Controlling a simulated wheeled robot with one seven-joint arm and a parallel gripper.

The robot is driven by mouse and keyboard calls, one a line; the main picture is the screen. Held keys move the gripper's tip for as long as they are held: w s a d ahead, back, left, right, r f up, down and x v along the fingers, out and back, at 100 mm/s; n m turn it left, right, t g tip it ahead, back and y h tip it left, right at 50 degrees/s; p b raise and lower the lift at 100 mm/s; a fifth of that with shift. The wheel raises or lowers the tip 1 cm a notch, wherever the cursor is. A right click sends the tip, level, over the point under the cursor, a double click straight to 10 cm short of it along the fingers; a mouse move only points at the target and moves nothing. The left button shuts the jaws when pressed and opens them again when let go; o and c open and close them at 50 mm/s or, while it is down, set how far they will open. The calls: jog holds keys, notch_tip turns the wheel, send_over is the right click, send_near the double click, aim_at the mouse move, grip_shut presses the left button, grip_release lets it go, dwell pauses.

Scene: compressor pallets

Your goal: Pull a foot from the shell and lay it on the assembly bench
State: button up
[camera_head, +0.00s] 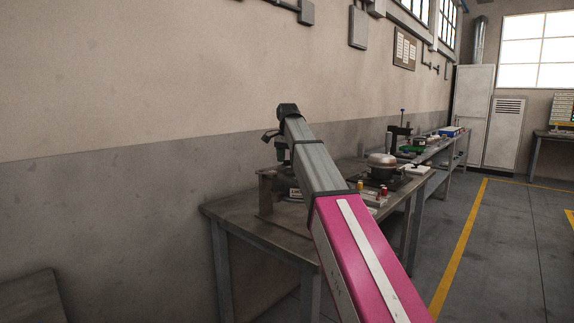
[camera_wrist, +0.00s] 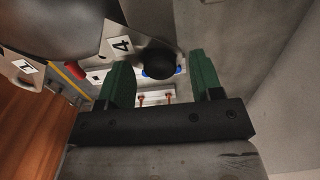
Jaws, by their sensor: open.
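My gripper (camera_wrist: 160,64) is open in the wrist view, with its two green fingers apart. A black round knob-like piece (camera_wrist: 160,62), perhaps a foot, shows between the fingertips, with blue bits at its sides; I cannot tell whether either finger touches it. A large dark rounded body (camera_wrist: 60,25), perhaps the shell, fills the upper left. In the head view my gripper (camera_head: 281,154) points down over the near end of the metal bench (camera_head: 235,211), partly hidden by my arm. A domed pot-like body (camera_head: 382,160) sits farther along the benches.
A plate marked 4 (camera_wrist: 121,45), a red block (camera_wrist: 77,70) and two copper-coloured pins on a pale block (camera_wrist: 155,97) lie close to the fingers. The wall (camera_head: 130,170) runs behind the bench. Clear floor (camera_head: 505,235) lies to the right.

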aim_at(287, 161)
grip_shut()
jog(key=shift+r, duration=0.15)
jog(key=shift+r, duration=2.9)
